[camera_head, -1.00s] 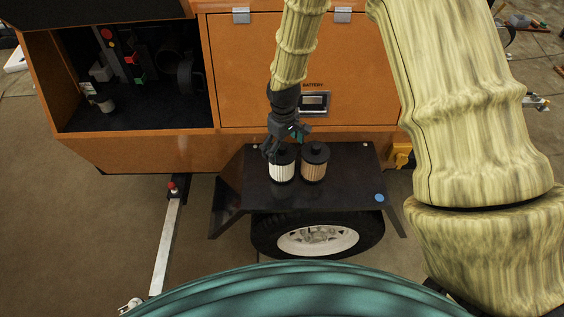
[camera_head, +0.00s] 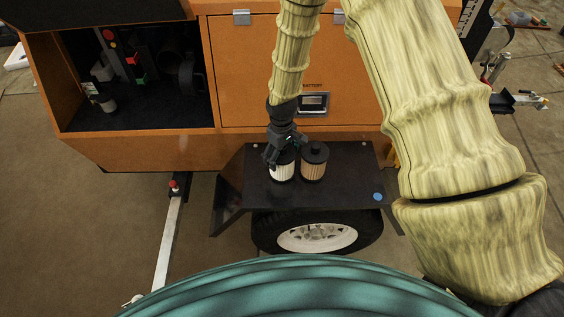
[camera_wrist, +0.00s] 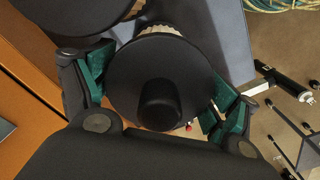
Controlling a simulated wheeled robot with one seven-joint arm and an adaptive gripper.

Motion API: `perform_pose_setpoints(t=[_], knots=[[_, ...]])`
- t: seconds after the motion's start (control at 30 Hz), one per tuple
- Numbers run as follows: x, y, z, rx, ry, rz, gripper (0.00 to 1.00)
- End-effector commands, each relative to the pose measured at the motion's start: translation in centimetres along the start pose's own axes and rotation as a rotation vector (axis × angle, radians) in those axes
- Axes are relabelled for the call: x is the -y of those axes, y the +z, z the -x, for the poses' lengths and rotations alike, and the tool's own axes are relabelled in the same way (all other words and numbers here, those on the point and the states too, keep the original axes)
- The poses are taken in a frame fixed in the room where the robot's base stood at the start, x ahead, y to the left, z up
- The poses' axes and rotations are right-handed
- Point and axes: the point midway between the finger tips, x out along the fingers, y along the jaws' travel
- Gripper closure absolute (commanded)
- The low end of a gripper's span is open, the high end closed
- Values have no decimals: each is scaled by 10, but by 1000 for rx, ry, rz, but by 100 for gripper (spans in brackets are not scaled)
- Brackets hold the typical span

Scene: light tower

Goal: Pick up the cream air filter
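The cream air filter (camera_head: 282,171) stands upright on the black fender of the orange machine, with pale pleats and a black cap. A tan filter (camera_head: 314,163) with a like cap stands close to its right. My gripper (camera_head: 271,158) is at the cream filter's top and hides part of its cap. In the wrist view the cream filter's round cap and knob (camera_wrist: 160,100) lie between my green finger pads (camera_wrist: 163,92). The pads are spread on either side of the cap; whether they touch it is hard to tell. The other filter's cap (camera_wrist: 80,12) shows at the upper left.
The black fender (camera_head: 340,190) has free room in front of the filters and bears a blue disc (camera_head: 378,197). The orange wall and door (camera_head: 235,80) rise just behind. A tyre (camera_head: 365,232) sits below the fender.

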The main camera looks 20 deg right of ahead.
Motion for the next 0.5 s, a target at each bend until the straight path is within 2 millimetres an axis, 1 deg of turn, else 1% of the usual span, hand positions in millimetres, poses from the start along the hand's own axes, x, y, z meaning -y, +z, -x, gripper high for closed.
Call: perform_pose_setpoints(t=[0.03, 0.1, 0.13, 0.5], knots=[[0, 0, 0, 0, 0, 0, 31], [0, 0, 0, 0, 0, 0, 44], [0, 0, 0, 0, 0, 0, 48], [0, -1, 4, -1, 1, 0, 48]])
